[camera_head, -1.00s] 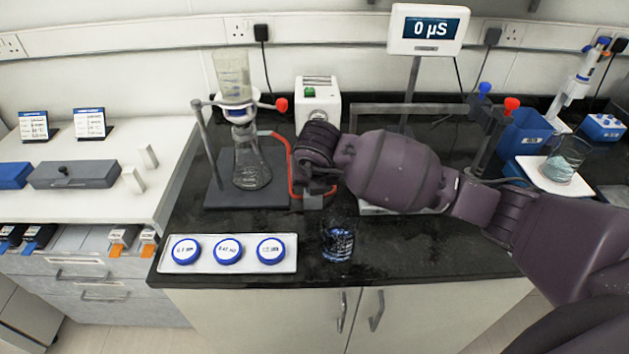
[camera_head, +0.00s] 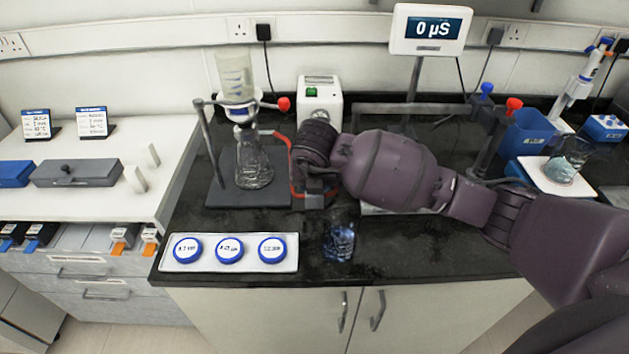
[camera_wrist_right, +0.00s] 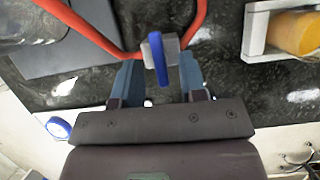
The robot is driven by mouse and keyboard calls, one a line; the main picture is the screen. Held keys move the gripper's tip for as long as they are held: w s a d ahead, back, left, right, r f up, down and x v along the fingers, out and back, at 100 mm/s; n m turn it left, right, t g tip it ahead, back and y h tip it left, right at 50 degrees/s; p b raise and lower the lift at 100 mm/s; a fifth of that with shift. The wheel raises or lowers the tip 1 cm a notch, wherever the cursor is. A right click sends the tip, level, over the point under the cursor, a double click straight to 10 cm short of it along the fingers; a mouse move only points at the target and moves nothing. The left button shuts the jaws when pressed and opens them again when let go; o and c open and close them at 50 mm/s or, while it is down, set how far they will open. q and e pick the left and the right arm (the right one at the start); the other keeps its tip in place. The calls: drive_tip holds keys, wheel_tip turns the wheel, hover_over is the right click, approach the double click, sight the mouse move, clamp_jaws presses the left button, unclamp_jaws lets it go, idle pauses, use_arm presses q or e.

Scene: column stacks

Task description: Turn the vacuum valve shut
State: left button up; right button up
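The vacuum valve has a grey body (camera_wrist_right: 172,50) and a blue lever (camera_wrist_right: 157,58) in the right wrist view. It sits in the red tube (camera_wrist_right: 92,32); the lever lies across the tube, roughly in line with my fingers. My right gripper (camera_wrist_right: 159,76) is open, with one finger on each side of the lever and small gaps visible. In the head view my right gripper (camera_head: 318,184) is over the tube in front of the white pump (camera_head: 320,92), and hides the lever. The flask (camera_head: 252,165) stands left of it. My left gripper is not in view.
A clamp stand (camera_head: 206,150) with a funnel (camera_head: 236,85) is left of the gripper. A glass beaker (camera_head: 339,242) stands close in front, near a white tray (camera_head: 228,264) of blue-lidded dishes. My right arm spans the bench's right half.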

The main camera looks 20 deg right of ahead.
drive_tip(key=v, duration=1)
drive_tip(key=shift+r, duration=0.4)
drive_tip(key=shift+s, duration=0.15)
